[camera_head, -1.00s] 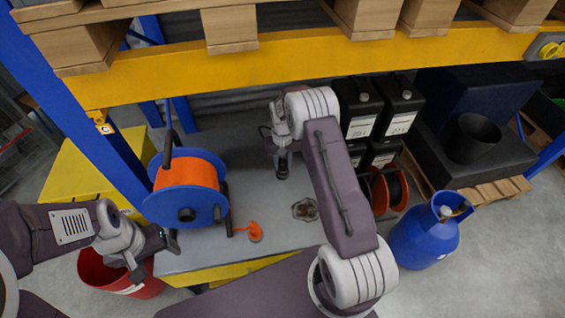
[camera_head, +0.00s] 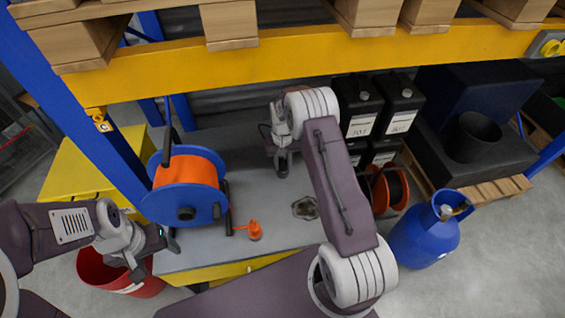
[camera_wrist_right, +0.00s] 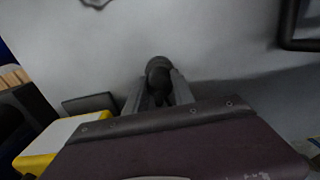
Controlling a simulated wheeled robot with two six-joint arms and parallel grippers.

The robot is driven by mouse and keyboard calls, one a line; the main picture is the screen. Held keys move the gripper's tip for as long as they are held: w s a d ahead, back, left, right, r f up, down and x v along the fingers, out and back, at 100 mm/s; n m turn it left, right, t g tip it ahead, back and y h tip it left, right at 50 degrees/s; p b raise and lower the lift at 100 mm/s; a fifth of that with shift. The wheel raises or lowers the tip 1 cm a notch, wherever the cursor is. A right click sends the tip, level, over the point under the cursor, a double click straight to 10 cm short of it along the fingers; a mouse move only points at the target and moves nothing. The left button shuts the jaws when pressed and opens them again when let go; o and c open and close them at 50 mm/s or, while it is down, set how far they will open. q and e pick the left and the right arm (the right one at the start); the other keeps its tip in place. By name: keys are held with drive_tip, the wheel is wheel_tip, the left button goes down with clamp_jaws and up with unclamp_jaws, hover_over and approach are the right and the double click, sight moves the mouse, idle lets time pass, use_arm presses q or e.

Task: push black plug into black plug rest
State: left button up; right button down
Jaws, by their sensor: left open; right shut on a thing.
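My right gripper (camera_head: 281,168) is low over the grey bench top, in the middle of the head view. In the right wrist view its fingers (camera_wrist_right: 155,97) are shut on a dark rounded thing, apparently the black plug (camera_wrist_right: 158,69). The plug sits between the fingertips; its lower part is hidden by them. I cannot make out the black plug rest, nor tell whether the plug touches one. My left gripper (camera_head: 170,242) is open and empty at the bench's left front edge, above a red bucket.
A blue reel with orange cable (camera_head: 186,190) stands left on the bench (camera_head: 262,200). An orange piece (camera_head: 253,230) and a grey ragged-edged thing (camera_head: 305,208) lie near the front. Black canisters (camera_head: 360,105) stand right, a blue cylinder (camera_head: 425,235) on the floor. A yellow beam (camera_head: 300,55) crosses above.

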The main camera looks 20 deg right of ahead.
drive_tip(key=shift+f, duration=0.3)
drive_tip(key=c, duration=1)
unclamp_jaws()
drive_tip(key=shift+r+p, duration=3.05)
drive_tip(key=shift+r, duration=1.05)
drive_tip(key=shift+r+p, duration=0.4)
drive_tip(key=shift+r, duration=0.25)
drive_tip(key=shift+s, duration=0.15)
drive_tip(key=shift+f, duration=0.2)
